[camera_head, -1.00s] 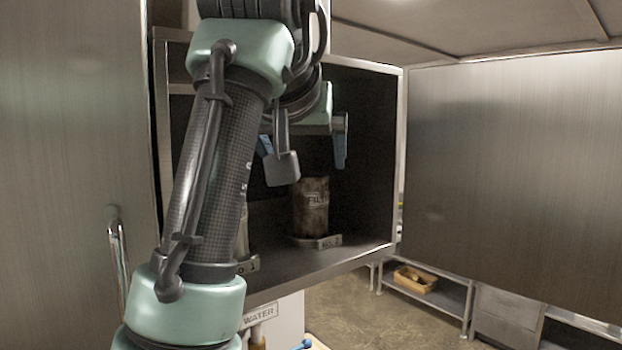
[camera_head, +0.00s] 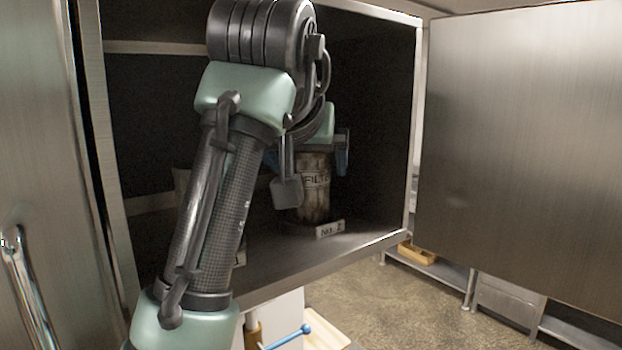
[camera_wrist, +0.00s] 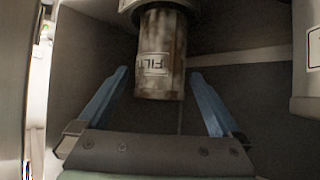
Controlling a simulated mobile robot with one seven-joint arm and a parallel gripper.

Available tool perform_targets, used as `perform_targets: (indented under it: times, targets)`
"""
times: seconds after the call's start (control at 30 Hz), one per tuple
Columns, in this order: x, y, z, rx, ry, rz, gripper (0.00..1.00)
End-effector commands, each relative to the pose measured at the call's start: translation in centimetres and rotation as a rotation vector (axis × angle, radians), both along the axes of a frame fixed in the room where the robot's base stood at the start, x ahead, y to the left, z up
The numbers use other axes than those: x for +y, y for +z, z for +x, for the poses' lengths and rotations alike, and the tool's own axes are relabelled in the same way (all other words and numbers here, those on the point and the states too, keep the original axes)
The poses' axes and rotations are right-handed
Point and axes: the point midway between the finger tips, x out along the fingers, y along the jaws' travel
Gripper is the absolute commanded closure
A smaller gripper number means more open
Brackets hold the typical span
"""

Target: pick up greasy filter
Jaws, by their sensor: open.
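The greasy filter (camera_head: 314,188) is a brown, stained cylinder with a FILTER label. It stands upright inside the open metal cabinet, behind a small tag reading No. 2. In the wrist view the filter (camera_wrist: 160,62) appears between and beyond the two blue fingers. My gripper (camera_wrist: 160,95) is open, with a finger on either side of the filter's picture position and visible gaps to both. In the head view my gripper (camera_head: 308,160) is at the filter's upper part, partly hidden by my arm. Whether the fingers overlap the filter in depth is hard to tell.
A paler cylinder (camera_wrist: 306,50) stands at the right in the wrist view. The cabinet's side wall (camera_head: 385,120) is close right of the gripper. The open door (camera_head: 520,140) spans the right. The cabinet shelf (camera_head: 290,262) has bare room in front.

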Motion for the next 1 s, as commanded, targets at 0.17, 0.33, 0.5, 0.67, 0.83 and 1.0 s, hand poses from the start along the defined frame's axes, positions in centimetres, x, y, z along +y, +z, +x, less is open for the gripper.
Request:
perform_targets:
  times: [0.17,0.33,0.5,0.67,0.83,1.0]
  targets:
    - [-0.03,-0.79,0.10,0.002,0.001,-0.001,0.00]
    - [-0.02,-0.72,0.09,0.001,0.001,-0.001,0.05]
    - [-0.03,-0.72,0.09,0.001,0.000,0.000,0.36]
    - [-0.05,-0.79,0.10,0.003,0.001,0.000,0.65]
    - [-0.05,-1.00,0.13,0.008,0.001,0.000,0.95]
    - [-0.03,-1.05,0.10,0.010,0.001,0.001,1.00]
